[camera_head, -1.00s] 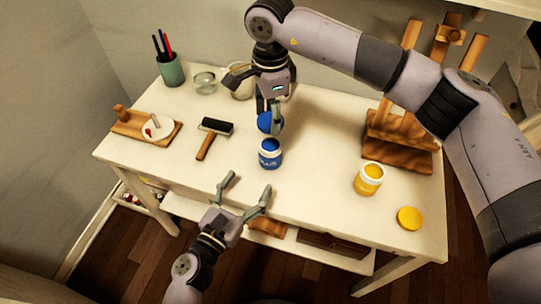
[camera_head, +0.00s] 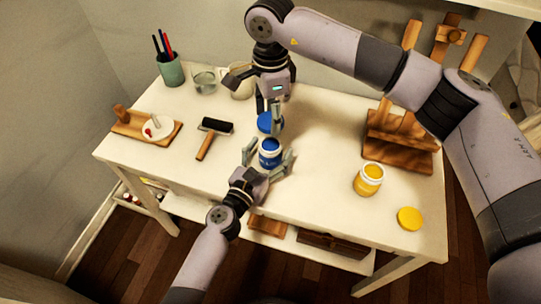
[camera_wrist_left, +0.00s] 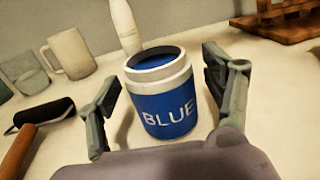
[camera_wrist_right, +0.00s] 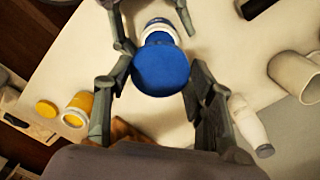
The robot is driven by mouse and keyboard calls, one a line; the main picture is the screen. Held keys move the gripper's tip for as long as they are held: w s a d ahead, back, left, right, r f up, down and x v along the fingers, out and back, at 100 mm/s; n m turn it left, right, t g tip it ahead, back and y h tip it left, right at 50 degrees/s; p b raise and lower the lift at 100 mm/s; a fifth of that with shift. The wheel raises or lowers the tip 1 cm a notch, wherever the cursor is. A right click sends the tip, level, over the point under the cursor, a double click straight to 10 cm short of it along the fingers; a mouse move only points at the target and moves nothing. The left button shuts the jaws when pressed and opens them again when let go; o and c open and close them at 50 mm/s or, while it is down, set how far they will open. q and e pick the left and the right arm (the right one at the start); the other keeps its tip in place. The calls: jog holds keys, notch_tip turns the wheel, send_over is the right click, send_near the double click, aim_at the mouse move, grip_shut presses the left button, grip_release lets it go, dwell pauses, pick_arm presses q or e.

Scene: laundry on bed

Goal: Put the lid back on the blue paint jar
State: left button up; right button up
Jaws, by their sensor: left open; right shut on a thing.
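The blue paint jar (camera_head: 270,158) stands upright and uncovered near the table's front edge. It also shows in the left wrist view (camera_wrist_left: 166,100), labelled BLUE. My left gripper (camera_head: 269,160) is open, with its fingers on either side of the jar and visible gaps to it in the left wrist view. My right gripper (camera_head: 270,112) is shut on the blue lid (camera_head: 265,124), just behind the jar. In the right wrist view the round blue lid (camera_wrist_right: 161,71) sits between the fingers and hides part of the jar.
An open yellow jar (camera_head: 369,179) and its yellow lid (camera_head: 409,218) are at the right. A roller (camera_head: 211,135), a wooden board (camera_head: 133,128), a pen cup (camera_head: 172,70), a glass (camera_head: 204,80) and a mug (camera_head: 240,84) stand left and behind. A wooden easel (camera_head: 400,130) stands back right.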

pick_arm(q)
jog(key=shift+c, duration=0.4)
grip_shut()
dwell(0.7)
